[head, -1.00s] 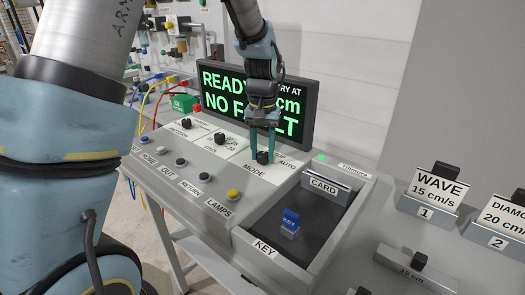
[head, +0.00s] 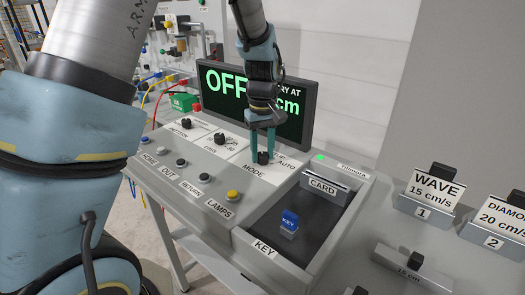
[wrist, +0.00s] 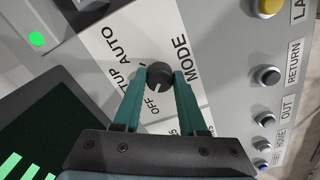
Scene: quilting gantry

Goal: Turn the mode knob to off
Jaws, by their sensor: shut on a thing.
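The mode knob (head: 263,158) is a small black knob on the white MODE plate of the sloped console. In the wrist view the knob (wrist: 158,72) sits between my teal fingertips, and its white pointer mark faces the OFF label. The AUTO and SETUP labels are beside it, SETUP partly hidden by a finger. My gripper (head: 263,150) points down at the knob and is shut on it. The display (head: 225,85) behind reads OFF in green, with the rest of its text partly covered by my arm.
Right of the plate is a recessed tray (head: 262,246) with a blue KEY block (head: 289,221) and a CARD holder (head: 325,188). Several push buttons line the console's front, including the yellow LAMPS button (head: 232,195). WAVE (head: 431,192) and DIAMOND (head: 505,215) cards stand at the right.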

